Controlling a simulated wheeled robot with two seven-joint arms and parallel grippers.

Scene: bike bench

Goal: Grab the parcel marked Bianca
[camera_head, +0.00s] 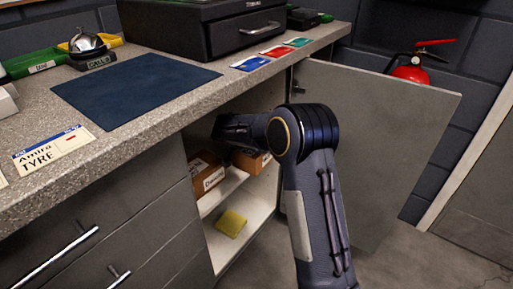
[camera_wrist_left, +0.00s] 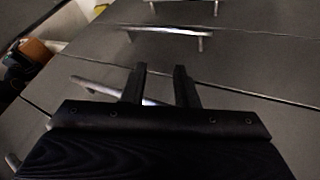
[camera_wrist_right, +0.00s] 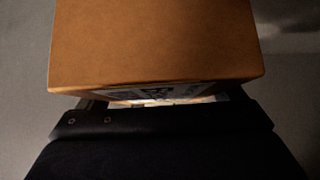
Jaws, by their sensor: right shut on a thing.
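My right arm reaches into the open cabinet (camera_head: 262,205) under the bench. In the right wrist view my right gripper (camera_wrist_right: 160,103) is shut on a brown cardboard parcel (camera_wrist_right: 155,45). A printed label on its near face is mostly hidden, and I cannot read a name there. In the head view one brown parcel (camera_head: 207,176) with a white name label, too small to read surely, sits on the cabinet shelf. Another brown box (camera_head: 250,161) shows partly behind my arm. My left gripper (camera_wrist_left: 162,70) is open and empty in front of drawer fronts.
The cabinet door (camera_head: 385,140) stands open at the right. A yellow cloth (camera_head: 231,223) lies on the cabinet floor. Drawer handles (camera_head: 65,255) stick out at the left. The bench top holds a blue mat (camera_head: 135,92), a black toolbox (camera_head: 205,30) and cards. A red extinguisher (camera_head: 411,72) is behind the door.

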